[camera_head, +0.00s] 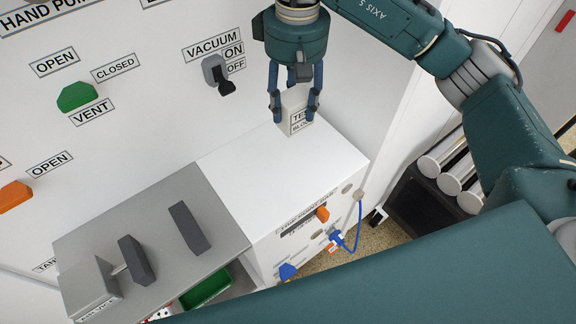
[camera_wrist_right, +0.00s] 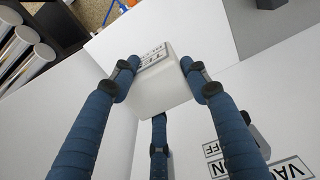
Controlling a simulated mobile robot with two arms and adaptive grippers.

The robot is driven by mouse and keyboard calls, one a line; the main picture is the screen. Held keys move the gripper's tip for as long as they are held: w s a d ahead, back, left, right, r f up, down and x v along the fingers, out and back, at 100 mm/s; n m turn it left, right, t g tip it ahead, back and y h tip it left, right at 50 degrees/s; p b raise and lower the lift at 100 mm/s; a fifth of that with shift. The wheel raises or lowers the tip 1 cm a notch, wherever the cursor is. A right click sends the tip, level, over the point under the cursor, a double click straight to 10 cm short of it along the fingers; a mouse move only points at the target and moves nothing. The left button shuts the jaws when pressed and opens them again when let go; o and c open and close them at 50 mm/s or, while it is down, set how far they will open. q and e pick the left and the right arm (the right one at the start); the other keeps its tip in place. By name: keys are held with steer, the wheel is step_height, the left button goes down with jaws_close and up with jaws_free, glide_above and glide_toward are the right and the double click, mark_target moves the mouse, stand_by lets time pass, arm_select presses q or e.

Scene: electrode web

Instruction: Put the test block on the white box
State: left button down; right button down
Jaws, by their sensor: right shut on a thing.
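The test block (camera_head: 298,122) is a small white block with a black-framed label. It is between the fingers of my right gripper (camera_head: 294,112), which is shut on it. The block is at the back edge of the white box (camera_head: 250,185); I cannot tell whether it touches the top. The right wrist view shows the block (camera_wrist_right: 160,85) between the blue fingers of the gripper (camera_wrist_right: 165,90), with the white box top (camera_wrist_right: 190,30) behind it. My left gripper is not in view.
A white panel behind carries a vacuum switch (camera_head: 216,72), a green vent knob (camera_head: 77,96) and an orange knob (camera_head: 14,196). A grey plate (camera_head: 150,230) with dark uprights adjoins the box at left. Blue cables (camera_head: 350,240) hang at the box front.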

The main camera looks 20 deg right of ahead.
step_height(320, 180, down, 20)
steer(key=p, duration=0.3)
steer(key=shift+w+d+r, duration=0.1)
steer(key=shift+r, duration=0.1)
steer(key=c, duration=0.9)
jaws_free()
